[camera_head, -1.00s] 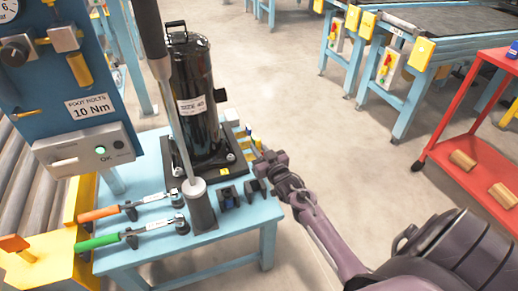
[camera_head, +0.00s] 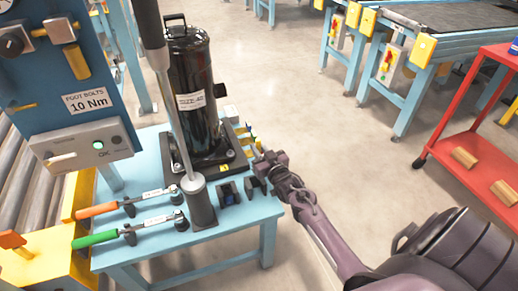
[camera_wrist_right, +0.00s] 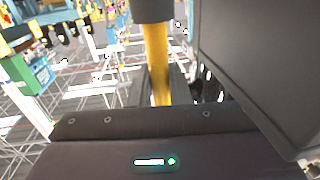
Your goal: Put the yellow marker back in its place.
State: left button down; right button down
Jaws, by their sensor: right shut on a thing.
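The yellow marker (camera_wrist_right: 158,62) shows in the right wrist view as a yellow shaft with a dark band at its upper end, in front of my right gripper's dark palm. My right gripper (camera_head: 259,158) is shut on it, at the right edge of the light-blue table (camera_head: 240,228), beside the black compressor (camera_head: 192,95). In the head view the marker is small and hard to separate from the yellow pieces (camera_head: 245,140) just left of the gripper. Whether it touches them I cannot tell. My left gripper is out of view.
Two dark holders (camera_head: 229,194) stand at the table's right front, close to my right gripper. An upright grey tool sits in a grey holder (camera_head: 200,205). Orange and green wrenches (camera_head: 95,239) lie at left. A red cart (camera_head: 452,150) stands right; the floor between is clear.

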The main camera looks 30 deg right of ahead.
jog(key=shift+f+b, duration=0.45)
jog(key=shift+f, duration=0.2)
jog(key=c, duration=1.3)
grip_release()
jog(key=shift+s, duration=0.1)
jog(key=s, duration=0.2)
jog(key=s+p, duration=0.1)
jog(key=s, duration=0.4)
jog(key=shift+s+a+r+p, duration=0.1)
jog(key=shift+s+a+p, duration=0.2)
jog(key=shift+a, duration=0.1)
